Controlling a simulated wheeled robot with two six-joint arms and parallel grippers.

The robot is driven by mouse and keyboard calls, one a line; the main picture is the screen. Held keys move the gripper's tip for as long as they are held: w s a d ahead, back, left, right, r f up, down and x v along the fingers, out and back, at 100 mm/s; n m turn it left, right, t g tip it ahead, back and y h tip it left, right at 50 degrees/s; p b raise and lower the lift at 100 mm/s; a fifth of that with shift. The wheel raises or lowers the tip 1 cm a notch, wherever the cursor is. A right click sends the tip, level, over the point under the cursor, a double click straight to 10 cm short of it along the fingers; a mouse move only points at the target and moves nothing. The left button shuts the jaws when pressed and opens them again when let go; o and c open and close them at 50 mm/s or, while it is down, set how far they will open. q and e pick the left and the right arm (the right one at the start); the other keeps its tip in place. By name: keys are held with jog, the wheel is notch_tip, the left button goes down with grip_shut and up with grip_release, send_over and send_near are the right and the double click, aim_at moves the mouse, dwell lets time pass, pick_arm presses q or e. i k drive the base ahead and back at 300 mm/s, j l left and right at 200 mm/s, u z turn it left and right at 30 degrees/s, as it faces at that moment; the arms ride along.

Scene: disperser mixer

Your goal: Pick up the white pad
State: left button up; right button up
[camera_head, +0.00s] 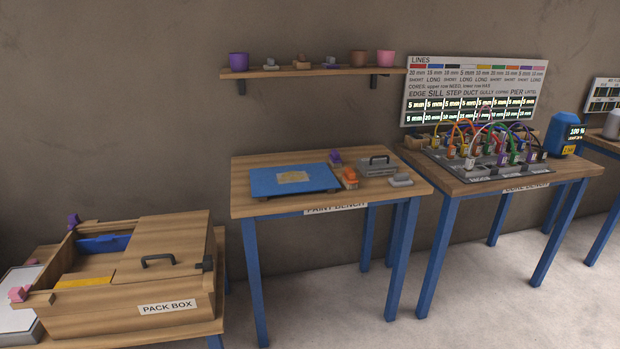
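No object is clearly marked as the white pad. A flat white-topped slab (16,312) with a grey front edge lies at the far left, beside the pack box, partly cut off by the picture edge. A small pale grey block (400,181) with a knob lies at the right of the paint bench; I cannot tell whether either is the pad. Neither of my grippers shows in the head view.
The wooden pack box (130,290) has a handled lid and a partly open top. The paint bench (245,201) holds a blue board (270,185), a grey handled block (376,169), and orange and purple pieces. A cable bench (575,168) stands right; a shelf (285,73) hangs above.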

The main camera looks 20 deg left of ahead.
aim_at(399, 180)
jog(key=i+l, duration=0.25)
jog(key=i, duration=0.15)
jog(key=i+l, duration=0.2)
jog(key=i, duration=0.2)
jog(key=i+l, duration=0.25)
jog(key=i, duration=0.15)
